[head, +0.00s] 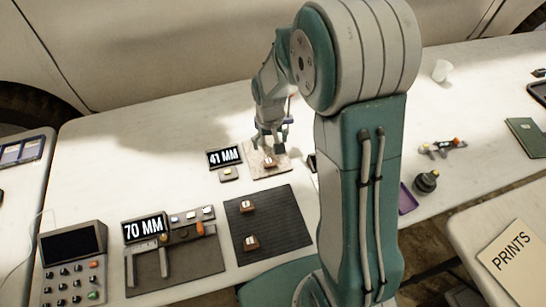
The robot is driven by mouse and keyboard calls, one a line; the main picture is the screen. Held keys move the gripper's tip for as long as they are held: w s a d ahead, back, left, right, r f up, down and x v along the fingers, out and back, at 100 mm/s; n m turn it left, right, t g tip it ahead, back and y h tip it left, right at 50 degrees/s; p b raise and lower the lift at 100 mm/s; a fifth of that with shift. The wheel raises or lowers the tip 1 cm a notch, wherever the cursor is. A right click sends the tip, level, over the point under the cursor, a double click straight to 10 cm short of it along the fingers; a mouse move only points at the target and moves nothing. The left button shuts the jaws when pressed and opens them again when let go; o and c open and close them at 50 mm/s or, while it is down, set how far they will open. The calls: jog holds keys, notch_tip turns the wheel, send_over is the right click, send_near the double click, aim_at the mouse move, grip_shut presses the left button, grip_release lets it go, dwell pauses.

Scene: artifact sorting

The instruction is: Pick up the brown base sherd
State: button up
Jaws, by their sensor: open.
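My gripper (269,141) is open, pointing down just above a small brown sherd (268,161) with a white label. That sherd rests on a pale square board (279,170) behind the dark mat. Whether the fingers touch it is too small to tell. Two more small brown sherds with white labels, a rear one (247,206) and a front one (251,242), sit on the dark ribbed mat (285,222). I cannot tell from their shapes which is the base sherd.
A "41 MM" display (223,156) stands left of the board. A caliper station with a "70 MM" display (146,229) and a keypad device (72,270) are front left. My arm hides the table's middle right. A dark weight-like object (427,182) and purple tray (407,200) lie right.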

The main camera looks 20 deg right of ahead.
send_over(270, 164)
jog(key=f, duration=0.5)
jog(key=shift+a+f, duration=0.25)
jog(key=shift+a, duration=0.1)
jog(key=f, duration=0.3)
jog(key=d+f, duration=0.1)
jog(key=f, duration=0.1)
jog(key=shift+w+d, duration=0.1)
jog(key=shift+w, duration=0.15)
jog(key=shift+f, duration=0.3)
jog(key=shift+a, duration=0.2)
jog(key=c, duration=1.1)
jog(key=shift+c, duration=0.2)
